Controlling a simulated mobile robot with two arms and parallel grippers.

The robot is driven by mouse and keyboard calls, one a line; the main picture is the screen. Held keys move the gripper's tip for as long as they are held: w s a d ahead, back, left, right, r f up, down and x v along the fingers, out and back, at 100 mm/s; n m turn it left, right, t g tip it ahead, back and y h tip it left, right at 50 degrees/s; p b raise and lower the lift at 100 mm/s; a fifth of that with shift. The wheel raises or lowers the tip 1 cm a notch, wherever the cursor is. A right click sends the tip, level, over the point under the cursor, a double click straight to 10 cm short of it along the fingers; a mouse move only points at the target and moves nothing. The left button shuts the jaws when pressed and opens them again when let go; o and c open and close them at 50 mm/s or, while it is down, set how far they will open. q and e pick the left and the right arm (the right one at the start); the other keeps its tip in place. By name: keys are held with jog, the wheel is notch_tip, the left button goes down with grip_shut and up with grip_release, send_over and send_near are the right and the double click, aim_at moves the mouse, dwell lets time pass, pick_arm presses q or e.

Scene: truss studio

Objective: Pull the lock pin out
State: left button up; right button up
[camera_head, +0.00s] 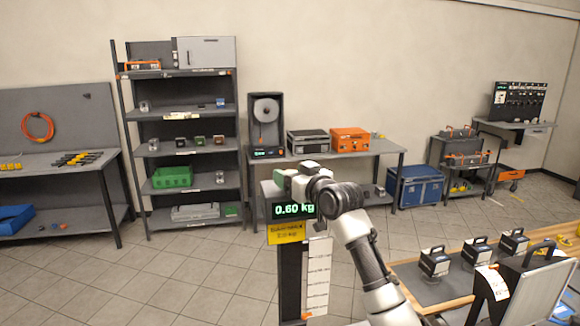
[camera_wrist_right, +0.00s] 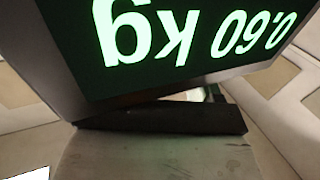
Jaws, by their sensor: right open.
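I cannot pick out a lock pin in either view. My right arm comes in from the lower right of the head view, and its gripper (camera_head: 298,182) is just behind and above a stand's dark display (camera_head: 293,209) with green digits reading 0.60 kg. The gripper is open; its fingertips are largely hidden there. In the right wrist view the same display (camera_wrist_right: 185,62) shows upside down and very close, above a dark bar (camera_wrist_right: 165,118) and a scuffed grey surface (camera_wrist_right: 150,155). My left gripper is not in view.
A yellow sign (camera_head: 286,232) hangs under the display on a dark post. A wooden-edged bench (camera_head: 455,309) with several black-handled boxes stands at the lower right. A table with an orange case (camera_head: 350,140) is behind. A shelf rack (camera_head: 187,131) stands left. Tiled floor at front left is clear.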

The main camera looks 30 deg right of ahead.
jog(key=shift+w, duration=0.45)
grip_shut()
jog(key=shift+r, duration=1.8)
jog(key=shift+c, duration=1.7)
grip_release()
jog(key=o, duration=0.3)
jog(key=shift+o, duration=0.2)
jog(key=shift+f, duration=0.1)
